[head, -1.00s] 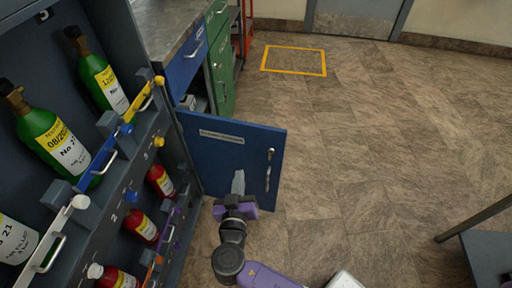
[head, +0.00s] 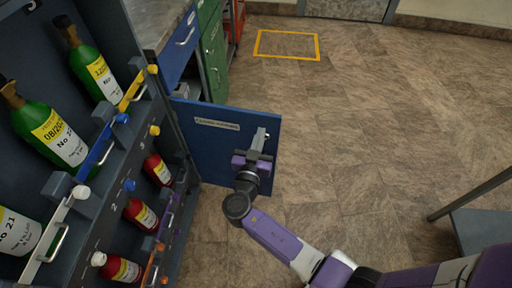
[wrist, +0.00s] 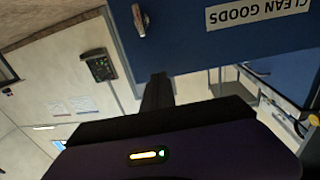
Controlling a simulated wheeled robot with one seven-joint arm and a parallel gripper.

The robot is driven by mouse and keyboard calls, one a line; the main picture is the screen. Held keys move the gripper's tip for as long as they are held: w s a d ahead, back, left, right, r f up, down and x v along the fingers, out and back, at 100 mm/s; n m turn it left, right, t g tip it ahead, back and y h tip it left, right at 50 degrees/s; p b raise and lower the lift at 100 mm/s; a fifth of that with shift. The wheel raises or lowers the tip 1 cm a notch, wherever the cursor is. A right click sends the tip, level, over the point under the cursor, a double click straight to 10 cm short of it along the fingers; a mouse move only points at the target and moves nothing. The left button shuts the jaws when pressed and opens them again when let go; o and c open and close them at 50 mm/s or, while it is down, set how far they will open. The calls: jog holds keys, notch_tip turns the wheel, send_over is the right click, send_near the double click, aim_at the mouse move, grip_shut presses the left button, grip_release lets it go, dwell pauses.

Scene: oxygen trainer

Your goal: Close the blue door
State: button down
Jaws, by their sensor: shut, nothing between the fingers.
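The blue door (head: 215,150) stands open, sticking out from the cabinet to its right in the head view. It has a white label and a metal handle near its free edge. In the wrist view the door (wrist: 185,35) fills the upper part, with its "CLEAN GOODS" label upside down and the handle (wrist: 140,20) at upper left. My gripper (head: 260,138) is in front of the door's free side, by the handle. It is shut and holds nothing. In the wrist view its fingers (wrist: 157,90) lie below the door's edge. I cannot tell whether they touch the door.
A grey rack (head: 100,180) with green and red bottles stands at the left, close to the door hinge. A counter with blue and green drawers (head: 183,48) is behind the door. A table (head: 480,225) stands at lower right. The floor (head: 350,120) is otherwise clear.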

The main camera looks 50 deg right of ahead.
aim_at(265, 120)
jog(key=shift+x, duration=1.8)
jog(key=shift+w+d, duration=0.1)
jog(key=shift+d, duration=0.05)
